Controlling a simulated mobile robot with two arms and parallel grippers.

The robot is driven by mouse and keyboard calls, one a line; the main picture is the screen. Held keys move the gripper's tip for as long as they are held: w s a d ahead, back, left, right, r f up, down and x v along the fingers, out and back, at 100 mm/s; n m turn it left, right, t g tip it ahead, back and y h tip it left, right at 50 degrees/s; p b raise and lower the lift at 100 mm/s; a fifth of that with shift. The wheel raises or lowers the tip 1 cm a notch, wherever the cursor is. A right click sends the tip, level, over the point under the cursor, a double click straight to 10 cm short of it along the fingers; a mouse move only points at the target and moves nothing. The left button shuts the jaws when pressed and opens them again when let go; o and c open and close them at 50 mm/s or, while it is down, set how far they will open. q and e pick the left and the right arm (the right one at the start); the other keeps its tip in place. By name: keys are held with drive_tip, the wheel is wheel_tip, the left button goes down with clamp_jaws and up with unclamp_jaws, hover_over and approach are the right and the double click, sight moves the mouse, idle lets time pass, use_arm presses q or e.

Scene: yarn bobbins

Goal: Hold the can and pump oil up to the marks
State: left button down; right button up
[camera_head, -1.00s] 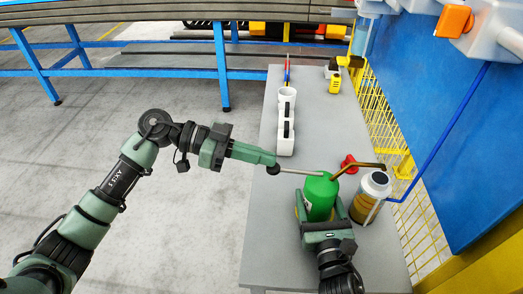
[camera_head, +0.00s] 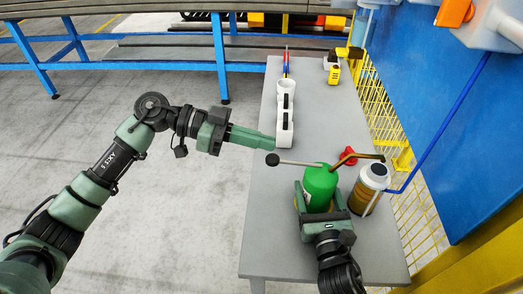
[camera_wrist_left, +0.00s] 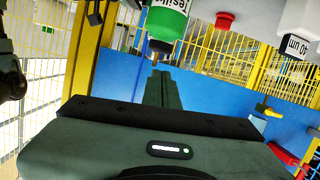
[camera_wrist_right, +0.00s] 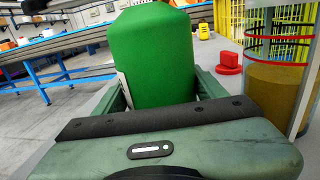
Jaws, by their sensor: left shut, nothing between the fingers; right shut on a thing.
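The green oil can (camera_head: 320,184) stands upright on the grey table, with a brown spout (camera_head: 358,157) rising to the right. My right gripper (camera_head: 320,207) is shut around the can, which also fills the right wrist view (camera_wrist_right: 152,55). My left gripper (camera_head: 274,143) is shut and empty, its tips close to the knob in the head view; contact cannot be told.
A red object (camera_head: 347,154) lies behind the can. A white holder (camera_head: 284,130) stands along the table's left edge. A yellow item (camera_head: 334,75) sits at the far end. Yellow fencing (camera_head: 395,135) and a blue panel border the right side. The table's middle is clear.

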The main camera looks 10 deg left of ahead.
use_arm(q)
drive_tip(key=v, duration=1)
drive_tip(key=shift+r, duration=0.35)
idle(0.6)
drive_tip(key=shift+a+r+h, duration=0.35)
drive_tip(key=shift+r+h, duration=0.05)
drive_tip(key=d+f, duration=0.6)
drive_tip(key=d, duration=0.4)
idle(0.4)
